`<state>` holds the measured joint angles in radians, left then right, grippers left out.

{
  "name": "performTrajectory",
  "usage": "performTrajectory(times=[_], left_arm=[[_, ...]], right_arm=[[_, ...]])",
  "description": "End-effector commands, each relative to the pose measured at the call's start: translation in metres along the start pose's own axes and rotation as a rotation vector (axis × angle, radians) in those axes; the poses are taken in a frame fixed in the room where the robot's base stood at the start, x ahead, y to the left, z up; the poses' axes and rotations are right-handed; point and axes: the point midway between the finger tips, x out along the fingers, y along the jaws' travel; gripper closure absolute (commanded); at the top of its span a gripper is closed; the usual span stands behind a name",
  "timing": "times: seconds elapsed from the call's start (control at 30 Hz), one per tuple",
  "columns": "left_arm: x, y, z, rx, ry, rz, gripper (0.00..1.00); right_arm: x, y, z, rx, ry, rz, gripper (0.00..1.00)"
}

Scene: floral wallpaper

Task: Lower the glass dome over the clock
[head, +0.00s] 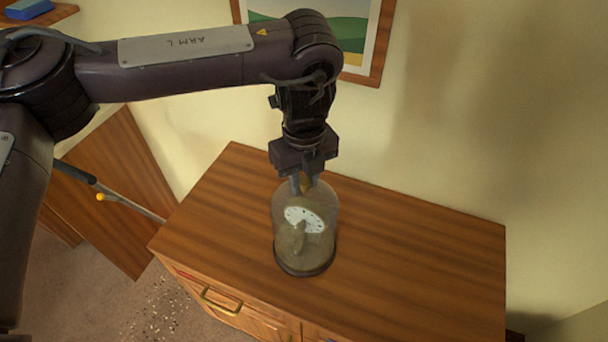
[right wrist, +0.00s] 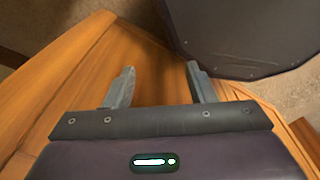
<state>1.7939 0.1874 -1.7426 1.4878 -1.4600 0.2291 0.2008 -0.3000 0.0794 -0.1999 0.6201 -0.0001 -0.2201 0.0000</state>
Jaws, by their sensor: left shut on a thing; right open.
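The glass dome (head: 328,203) stands upright around the clock (head: 305,219) on top of the wooden cabinet. My left gripper (head: 302,188) points down from above and is shut on the knob at the dome's top. My right gripper (right wrist: 160,88) is open and empty in the right wrist view; it is not seen in the head view.
The cabinet top (head: 420,255) is bare to the right of the dome. A framed picture (head: 362,40) hangs on the wall behind my left arm. A blue object (head: 28,9) lies on a wooden surface at the upper left. A drawer handle (head: 220,302) is on the cabinet front.

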Motion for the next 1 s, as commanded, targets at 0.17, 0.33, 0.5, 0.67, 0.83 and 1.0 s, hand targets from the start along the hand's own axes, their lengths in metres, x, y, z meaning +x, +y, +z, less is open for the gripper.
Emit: performTrajectory(times=[0.17, 0.33, 0.5, 0.67, 0.83, 1.0], left_arm=[[0.0, 0.0, 0.0, 0.0, -0.001, -0.002, 1.0], [0.0, 0.0, 0.0, 0.0, -0.001, -0.001, 0.64], [0.0, 0.0, 0.0, 0.0, 0.0, -0.001, 0.51], [0.001, 0.0, 0.0, 0.0, 0.0, 0.0, 0.51], [-0.009, -0.001, 0.001, 0.001, -0.004, -0.001, 0.51], [-0.036, -0.001, 0.001, 0.002, -0.006, -0.002, 0.51]], right_arm=[[0.0, 0.0, 0.0, 0.0, 0.0, 0.0, 0.49], [0.0, 0.0, 0.0, 0.0, 0.0, 0.0, 0.49], [0.0, 0.0, 0.0, 0.0, 0.0, 0.0, 0.49], [0.0, 0.0, 0.0, 0.0, 0.0, 0.0, 0.49], [0.002, 0.0, 0.0, 0.0, 0.0, 0.0, 0.49], [0.005, 0.0, 0.001, 0.0, 0.0, 0.0, 0.49]])
